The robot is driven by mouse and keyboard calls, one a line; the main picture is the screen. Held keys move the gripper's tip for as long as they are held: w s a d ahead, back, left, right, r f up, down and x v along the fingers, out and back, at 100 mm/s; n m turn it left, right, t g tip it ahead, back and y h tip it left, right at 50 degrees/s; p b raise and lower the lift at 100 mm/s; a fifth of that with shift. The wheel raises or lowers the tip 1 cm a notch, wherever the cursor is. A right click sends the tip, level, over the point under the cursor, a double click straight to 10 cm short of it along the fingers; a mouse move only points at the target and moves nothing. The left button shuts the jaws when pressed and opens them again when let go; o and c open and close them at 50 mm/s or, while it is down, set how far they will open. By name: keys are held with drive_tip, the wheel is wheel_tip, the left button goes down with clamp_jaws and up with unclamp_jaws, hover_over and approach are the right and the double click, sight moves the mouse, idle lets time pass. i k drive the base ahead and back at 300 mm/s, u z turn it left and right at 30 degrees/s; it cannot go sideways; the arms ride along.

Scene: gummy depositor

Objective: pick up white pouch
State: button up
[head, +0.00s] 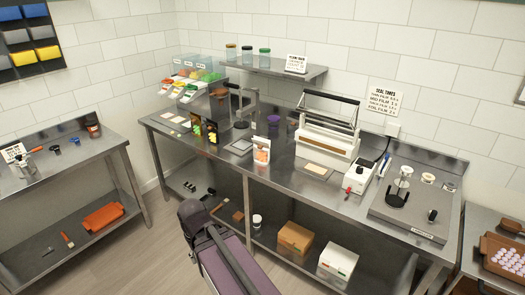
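A white pouch (262,151) with an orange patch on its front stands upright on the steel workbench (210,150), near its front edge and left of the middle. Its top looks flat and narrow. Part of my own arm shows at the bottom centre, in front of the bench. My gripper is not in view, so I cannot see whether it is open or shut.
A shelf (275,69) hangs above.

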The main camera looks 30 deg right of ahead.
sight(262, 156)
drive_tip(key=z, duration=0.05)
drive_tip(key=i, duration=1)
drive_tip(key=z, duration=2)
drive_tip(key=k, duration=0.5)
drive_tip(key=z, duration=0.2)
